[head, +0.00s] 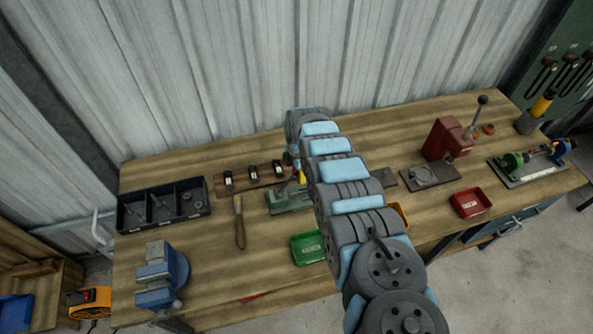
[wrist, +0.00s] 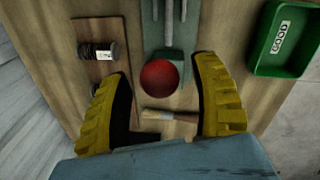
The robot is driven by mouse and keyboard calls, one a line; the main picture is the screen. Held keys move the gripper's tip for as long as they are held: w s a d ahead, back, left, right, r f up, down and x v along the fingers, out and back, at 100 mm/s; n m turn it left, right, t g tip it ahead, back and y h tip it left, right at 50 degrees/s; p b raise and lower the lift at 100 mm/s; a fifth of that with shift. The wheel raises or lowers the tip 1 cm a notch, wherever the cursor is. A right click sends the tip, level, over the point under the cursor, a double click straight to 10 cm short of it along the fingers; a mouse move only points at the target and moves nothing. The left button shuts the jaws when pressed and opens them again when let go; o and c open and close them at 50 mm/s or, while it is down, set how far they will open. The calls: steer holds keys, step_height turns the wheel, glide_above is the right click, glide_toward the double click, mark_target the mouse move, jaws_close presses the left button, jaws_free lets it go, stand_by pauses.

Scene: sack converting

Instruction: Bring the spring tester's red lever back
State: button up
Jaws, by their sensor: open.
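The spring tester (head: 288,199) is a green-grey device on the bench, partly hidden by my arm in the head view. Its green base also shows at the top of the wrist view (wrist: 167,20). The lever's round red knob (wrist: 160,76) shows in the wrist view between my two yellow fingers. My gripper (wrist: 163,72) is open around the knob, with a gap on both sides and no contact that I can see. In the head view my gripper (head: 299,177) is above the tester, mostly hidden by my arm. The lever's shaft is hidden below the knob.
A wooden board with several spools (head: 252,178) lies left of the tester, and a brush (head: 239,224) lies in front of it. A green GOOD bin (wrist: 281,40) is close by. A black divided tray (head: 163,206), blue vise (head: 162,273) and red press (head: 443,139) stand farther off.

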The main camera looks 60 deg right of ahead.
jaws_close()
